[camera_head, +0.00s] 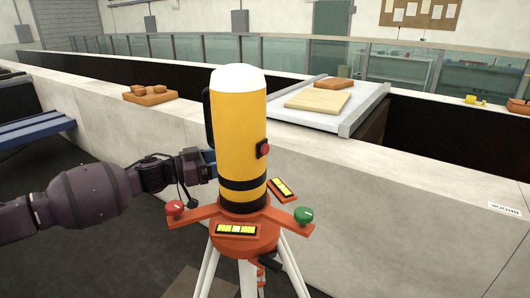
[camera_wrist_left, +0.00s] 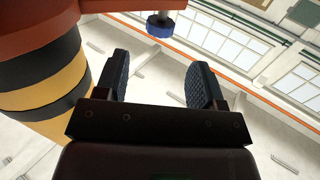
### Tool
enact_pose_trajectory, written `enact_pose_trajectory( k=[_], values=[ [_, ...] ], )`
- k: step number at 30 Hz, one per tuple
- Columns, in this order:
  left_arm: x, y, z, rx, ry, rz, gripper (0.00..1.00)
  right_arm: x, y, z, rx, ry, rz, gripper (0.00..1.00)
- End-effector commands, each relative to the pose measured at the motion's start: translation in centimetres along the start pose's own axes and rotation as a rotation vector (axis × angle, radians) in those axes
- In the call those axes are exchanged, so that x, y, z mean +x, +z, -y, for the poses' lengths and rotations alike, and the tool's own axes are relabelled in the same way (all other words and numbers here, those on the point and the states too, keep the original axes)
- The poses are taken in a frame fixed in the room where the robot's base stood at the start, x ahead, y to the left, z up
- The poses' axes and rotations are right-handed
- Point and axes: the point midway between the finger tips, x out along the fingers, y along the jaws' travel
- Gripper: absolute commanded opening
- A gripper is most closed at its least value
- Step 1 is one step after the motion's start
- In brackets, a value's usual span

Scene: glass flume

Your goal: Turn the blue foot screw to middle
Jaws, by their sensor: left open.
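A yellow cylinder (camera_head: 237,140) with black bands and a white top stands upright on an orange three-armed base (camera_head: 245,238). A red foot screw (camera_head: 175,207) is at the left arm and a green foot screw (camera_head: 303,214) at the right arm. The blue foot screw (camera_wrist_left: 160,25) shows in the left wrist view on an orange arm; in the head view it is mostly hidden behind the cylinder. My left gripper (camera_wrist_left: 160,80) is open and empty. The blue screw lies beyond its fingertips, roughly between them, apart from both. My right gripper is not in view.
Two yellow level vials (camera_head: 237,230) (camera_head: 284,189) sit on the base. White tripod legs (camera_head: 289,265) stand below. A pale flume wall (camera_head: 400,190) runs behind, bearing a wooden board (camera_head: 318,101) and orange blocks (camera_head: 150,94). The cylinder stands close beside my left gripper.

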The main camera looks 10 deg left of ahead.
Motion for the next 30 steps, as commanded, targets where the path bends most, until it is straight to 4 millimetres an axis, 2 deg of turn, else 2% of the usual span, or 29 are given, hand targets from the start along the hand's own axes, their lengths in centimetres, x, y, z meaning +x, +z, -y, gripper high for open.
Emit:
enact_pose_trajectory(
  k=[5,18,24,30],
  values=[
    [1.9,-0.2,-0.1,0.0,0.003,-0.004,0.63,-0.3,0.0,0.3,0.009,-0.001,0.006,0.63],
    [8.9,-0.2,-0.1,0.001,0.001,-0.003,0.63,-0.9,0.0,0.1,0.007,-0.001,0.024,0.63],
    [10.4,-0.1,0.0,0.0,0.0,-0.001,0.63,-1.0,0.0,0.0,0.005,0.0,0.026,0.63],
    [10.7,-0.1,-0.1,0.001,0.001,-0.001,0.63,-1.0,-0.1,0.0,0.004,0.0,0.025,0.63]
  ],
)
